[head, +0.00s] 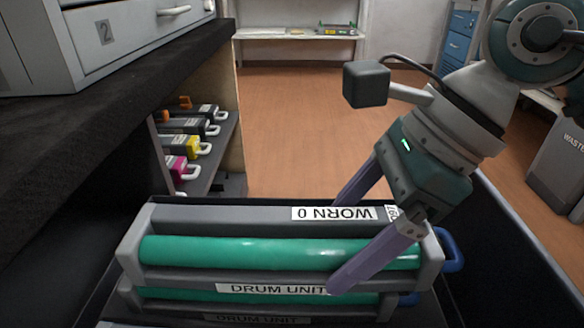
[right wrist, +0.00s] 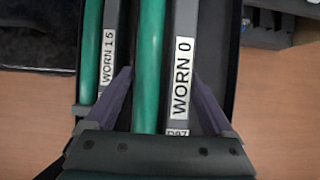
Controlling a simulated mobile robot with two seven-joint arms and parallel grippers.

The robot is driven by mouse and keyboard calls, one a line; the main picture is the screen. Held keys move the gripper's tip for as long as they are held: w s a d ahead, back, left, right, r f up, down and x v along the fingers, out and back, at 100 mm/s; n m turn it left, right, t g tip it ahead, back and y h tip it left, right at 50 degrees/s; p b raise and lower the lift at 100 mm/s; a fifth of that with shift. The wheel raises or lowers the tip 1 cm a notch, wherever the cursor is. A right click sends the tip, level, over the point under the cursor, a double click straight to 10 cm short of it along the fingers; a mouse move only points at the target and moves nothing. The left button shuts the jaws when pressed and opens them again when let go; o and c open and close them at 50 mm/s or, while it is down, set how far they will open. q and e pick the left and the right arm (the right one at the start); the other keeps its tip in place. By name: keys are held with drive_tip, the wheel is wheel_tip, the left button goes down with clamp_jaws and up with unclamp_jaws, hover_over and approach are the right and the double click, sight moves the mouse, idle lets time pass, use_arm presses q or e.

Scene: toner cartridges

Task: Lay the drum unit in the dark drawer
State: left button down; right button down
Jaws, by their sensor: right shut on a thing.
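A drum unit (head: 280,250) with a green roller, a grey frame and a "WORN 0" label is at the bottom centre of the head view. My right gripper (head: 340,240) is shut on it, one finger on each long side, near its blue-handled end. The right wrist view shows the same drum unit (right wrist: 151,60) between the fingers. A second drum unit (right wrist: 92,50), labelled "WORN 15", lies alongside, partly hidden in the head view. The "WORN 0" label looks larger, so the held unit seems higher. My left gripper is not in view.
A dark-walled container (head: 530,255) surrounds the drum units. At left, a low shelf (head: 222,150) holds several toner cartridges with coloured bands. Above it is a dark counter (head: 110,100) with a grey drawer cabinet (head: 45,50) marked 2. Orange-brown floor (head: 300,130) is clear ahead.

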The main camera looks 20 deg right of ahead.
drive_tip(key=shift+f, duration=0.3)
unclamp_jaws()
drive_tip(key=shift+r, duration=0.35)
drive_tip(key=p+v, duration=0.4)
drive_tip(key=v, duration=0.7)
drive_tip(key=shift+w+r+p, duration=0.1)
drive_tip(key=shift+r+p, duration=0.1)
drive_tip(key=shift+p, duration=0.2)
drive_tip(key=shift+d+r, duration=0.3)
drive_tip(key=shift+r, duration=0.2)
